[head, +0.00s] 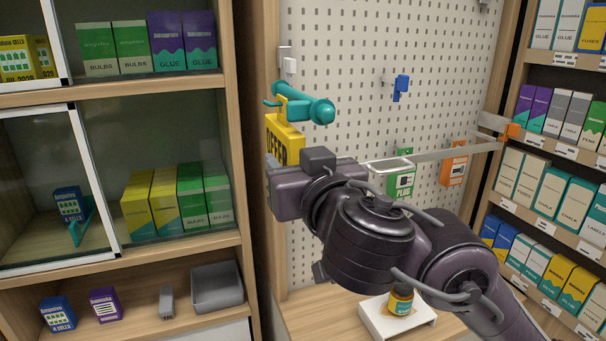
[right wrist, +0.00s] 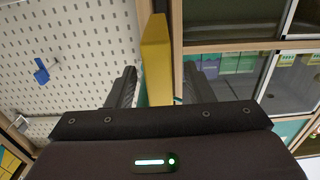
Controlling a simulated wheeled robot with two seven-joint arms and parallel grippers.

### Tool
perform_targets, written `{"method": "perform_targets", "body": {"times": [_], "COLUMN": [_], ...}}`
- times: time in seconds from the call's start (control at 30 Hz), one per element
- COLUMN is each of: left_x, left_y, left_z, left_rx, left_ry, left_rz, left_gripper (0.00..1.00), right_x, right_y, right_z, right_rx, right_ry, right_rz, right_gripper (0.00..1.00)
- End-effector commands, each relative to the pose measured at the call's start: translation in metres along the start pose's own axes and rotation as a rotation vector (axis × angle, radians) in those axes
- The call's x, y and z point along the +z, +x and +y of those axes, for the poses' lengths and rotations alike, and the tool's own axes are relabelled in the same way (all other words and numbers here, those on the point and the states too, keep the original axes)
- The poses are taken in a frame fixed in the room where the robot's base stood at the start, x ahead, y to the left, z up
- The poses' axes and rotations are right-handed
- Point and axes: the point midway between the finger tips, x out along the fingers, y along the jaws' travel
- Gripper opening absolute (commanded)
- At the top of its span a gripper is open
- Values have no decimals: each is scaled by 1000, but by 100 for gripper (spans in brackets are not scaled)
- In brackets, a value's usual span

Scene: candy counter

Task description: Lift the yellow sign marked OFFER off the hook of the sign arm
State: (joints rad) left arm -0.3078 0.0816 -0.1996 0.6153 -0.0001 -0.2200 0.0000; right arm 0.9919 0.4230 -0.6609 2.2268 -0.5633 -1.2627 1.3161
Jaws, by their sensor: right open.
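The yellow OFFER sign (head: 283,140) hangs below the teal sign arm (head: 308,109), in front of the white pegboard. My right gripper (head: 275,172) is at the lower part of the sign, and its wrist covers part of the view there. In the right wrist view, the sign (right wrist: 155,62) shows edge-on between the two fingers of my right gripper (right wrist: 159,72). The fingers are open, one on each side of the sign. The hook itself is hard to make out. My left gripper is not in view.
A glass-fronted shelf (head: 160,250) of boxes stands close on the left. A blue hook (head: 401,86), a green PLUG pack (head: 400,182) and an orange pack (head: 454,168) are on the pegboard (head: 350,40). A jar (head: 401,300) stands on a white riser (head: 376,320) below.

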Motion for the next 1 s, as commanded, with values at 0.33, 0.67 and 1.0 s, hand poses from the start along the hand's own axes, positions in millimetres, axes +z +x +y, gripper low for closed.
{"method": "perform_targets", "body": {"times": [0.33, 0.67, 1.0], "left_x": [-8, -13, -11], "left_y": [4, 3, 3], "left_z": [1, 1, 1], "left_rx": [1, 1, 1], "left_ry": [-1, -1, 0], "left_rz": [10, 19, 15], "left_gripper": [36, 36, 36], "right_x": [0, 0, 0], "right_y": [33, 34, 34], "right_z": [1, 1, 1], "right_rx": [2, 2, 1], "right_ry": [1, 2, 2], "right_rz": [0, 0, 0], "right_gripper": [47, 39, 18]}}
